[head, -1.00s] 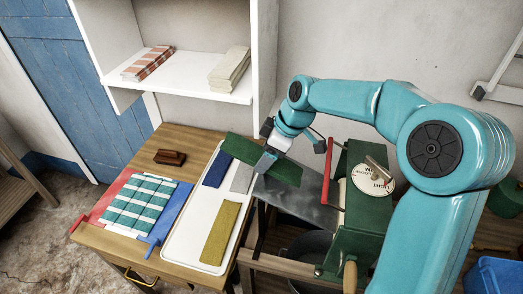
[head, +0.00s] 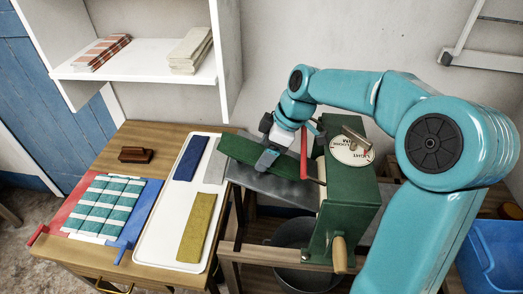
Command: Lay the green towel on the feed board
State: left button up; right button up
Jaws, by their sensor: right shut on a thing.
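The green towel (head: 240,150) is a long flat strip in the head view. My right gripper (head: 268,158) is shut on it near its middle, from above. The towel lies over the grey feed board (head: 240,178), which sticks out to the left from the green mangle (head: 347,195). The towel's right part passes behind my gripper toward the mangle and is partly hidden. I cannot tell whether the towel touches the board. My left gripper is not in view.
A white tray (head: 160,240) holds blue, grey and mustard towels on the wooden table (head: 112,160). Left of it are a teal-and-white checked cloth (head: 105,208) and a brown brush (head: 136,155). A red lever (head: 303,152) stands close to my right gripper. A dark tub (head: 300,245) sits below.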

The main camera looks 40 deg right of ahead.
jog(key=shift+s+a+r, duration=0.1)
jog(key=shift+s+r, duration=0.05)
jog(key=o, duration=1)
jog(key=shift+s, duration=0.1)
jog(key=o, duration=0.4)
jog(key=shift+w, duration=0.2)
jog(key=shift+s+r, duration=0.2)
jog(key=v, duration=1.6)
jog(key=shift+p, duration=0.3)
jog(key=shift+w, duration=0.1)
